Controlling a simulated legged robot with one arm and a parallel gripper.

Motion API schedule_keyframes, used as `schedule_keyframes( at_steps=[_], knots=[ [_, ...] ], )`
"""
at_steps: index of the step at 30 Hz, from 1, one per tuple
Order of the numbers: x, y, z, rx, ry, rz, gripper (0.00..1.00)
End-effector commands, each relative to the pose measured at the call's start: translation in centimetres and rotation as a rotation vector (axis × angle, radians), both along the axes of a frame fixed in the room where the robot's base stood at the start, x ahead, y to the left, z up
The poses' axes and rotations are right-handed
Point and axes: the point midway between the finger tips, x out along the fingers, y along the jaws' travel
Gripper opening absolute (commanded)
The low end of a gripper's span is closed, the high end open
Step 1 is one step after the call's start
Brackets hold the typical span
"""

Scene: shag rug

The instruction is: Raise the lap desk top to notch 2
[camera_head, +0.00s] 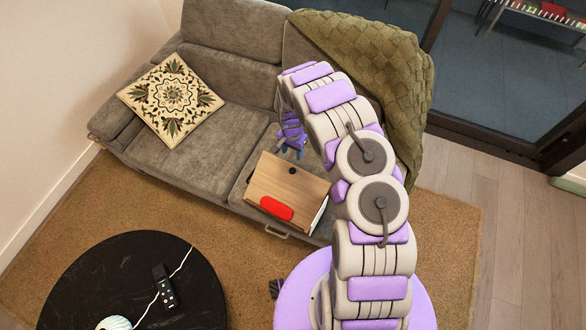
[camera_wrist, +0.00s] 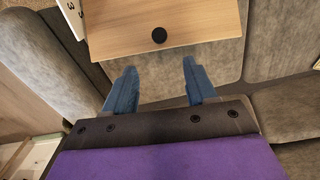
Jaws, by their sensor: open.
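The lap desk's wooden top (camera_head: 302,187) lies over the sofa seat, with a black knob (camera_head: 292,170) near its far edge. A pale side piece shows at its right end; I cannot tell which notch the top is at. In the wrist view the top (camera_wrist: 200,22) and its knob (camera_wrist: 159,36) are ahead of the fingers, and a white strip with black numerals (camera_wrist: 73,14) shows at upper left. My gripper (camera_head: 292,152) is open and empty just behind the top's far edge. Its blue fingers (camera_wrist: 159,72) are spread, with the knob roughly centred beyond them, apart from it.
The grey sofa (camera_head: 215,135) holds a patterned cushion (camera_head: 170,98) and a green throw (camera_head: 395,75). A black round table (camera_head: 90,280) with a remote (camera_head: 165,287) stands at lower left.

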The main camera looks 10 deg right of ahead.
Motion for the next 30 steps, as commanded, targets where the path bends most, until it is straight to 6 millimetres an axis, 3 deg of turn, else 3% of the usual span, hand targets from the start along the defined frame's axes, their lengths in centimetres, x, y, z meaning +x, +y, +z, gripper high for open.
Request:
schedule_keyframes(
  at_steps=[3, 18, 30],
  knots=[
    [-0.1, 0.0, -2.6, 0.003, 0.002, 0.0, 0.56],
    [-0.3, 0.0, -11.2, 0.003, 0.004, 0.0, 0.56],
    [0.0, -0.1, -13.2, 0.002, -0.001, -0.001, 0.56]
  ],
)
